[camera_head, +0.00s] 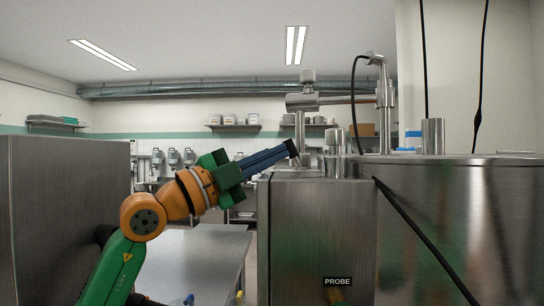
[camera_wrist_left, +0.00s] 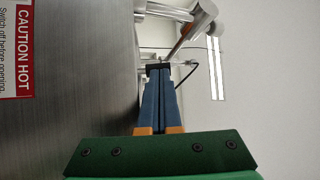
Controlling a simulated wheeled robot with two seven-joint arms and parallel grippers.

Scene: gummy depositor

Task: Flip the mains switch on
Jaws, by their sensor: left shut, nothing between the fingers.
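My left gripper (camera_head: 292,148) reaches in from the left, its long blue fingers shut with nothing between them. The fingertips are at the upper left edge of the steel machine cabinet (camera_head: 318,235), in front of the pipework in the picture. In the left wrist view, the shut fingertips (camera_wrist_left: 158,68) point along a brushed steel panel (camera_wrist_left: 75,110) on the left. Whether they touch anything, I cannot tell. I cannot make out a mains switch in either view. My right gripper is not in view.
A red and white "CAUTION HOT" sign (camera_wrist_left: 18,48) is on the panel. A "PROBE" label (camera_head: 337,281) sits low on the cabinet. A large steel vessel (camera_head: 460,225) with pipes stands right. A steel cabinet (camera_head: 70,215) stands left, with a bench top (camera_head: 205,250) between.

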